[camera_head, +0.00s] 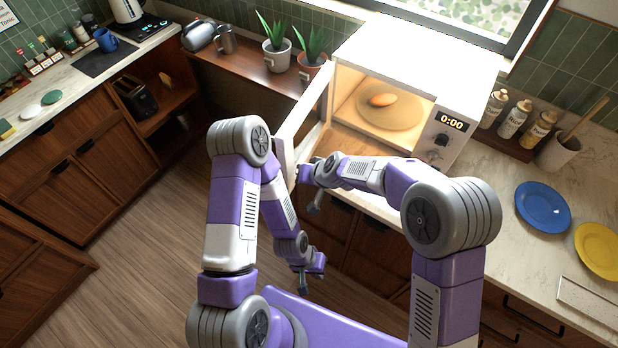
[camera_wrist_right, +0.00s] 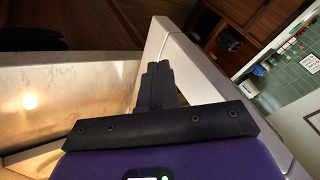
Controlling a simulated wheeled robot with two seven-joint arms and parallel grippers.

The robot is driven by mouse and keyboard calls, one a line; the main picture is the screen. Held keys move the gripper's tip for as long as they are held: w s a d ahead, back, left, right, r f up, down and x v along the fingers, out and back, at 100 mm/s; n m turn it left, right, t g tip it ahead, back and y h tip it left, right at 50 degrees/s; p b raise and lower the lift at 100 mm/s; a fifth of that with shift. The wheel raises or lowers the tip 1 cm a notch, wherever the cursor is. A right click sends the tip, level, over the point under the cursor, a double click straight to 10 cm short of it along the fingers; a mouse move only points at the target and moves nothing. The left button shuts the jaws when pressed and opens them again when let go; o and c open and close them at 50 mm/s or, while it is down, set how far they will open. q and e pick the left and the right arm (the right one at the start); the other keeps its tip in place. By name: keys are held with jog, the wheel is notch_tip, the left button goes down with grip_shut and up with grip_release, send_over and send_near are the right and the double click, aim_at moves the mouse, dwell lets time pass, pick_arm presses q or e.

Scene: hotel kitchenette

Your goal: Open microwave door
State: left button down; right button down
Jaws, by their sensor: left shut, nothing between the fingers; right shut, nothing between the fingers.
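The white microwave (camera_head: 424,50) stands on the counter with its lit inside showing. Its door (camera_head: 309,113) is swung open towards the left, standing well out from the front. Inside, an egg-like item (camera_head: 382,100) lies on the round plate (camera_head: 372,116). My right gripper (camera_head: 299,172) is at the free end of the door, partly hidden by my wrist. In the right wrist view, its fingers (camera_wrist_right: 158,86) are shut and empty, in front of the white door edge (camera_wrist_right: 205,85); I cannot tell whether they touch. My left gripper (camera_head: 303,286) points down, shut and empty, below the counter.
Two potted plants (camera_head: 277,57) stand left of the microwave, behind the door. Several bottles (camera_head: 514,118), a utensil cup (camera_head: 558,152), a blue plate (camera_head: 543,207) and a yellow plate (camera_head: 599,249) are on the right counter. The wooden floor (camera_head: 150,265) at left is clear.

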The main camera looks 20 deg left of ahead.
jog(key=shift+a, duration=0.1)
dwell(0.4)
jog(key=s+d+f+b+v, duration=0.1)
jog(key=v, duration=1.1)
jog(key=shift+s+d+f, duration=0.25)
jog(key=shift+s+d, duration=0.1)
jog(key=shift+d, duration=0.05)
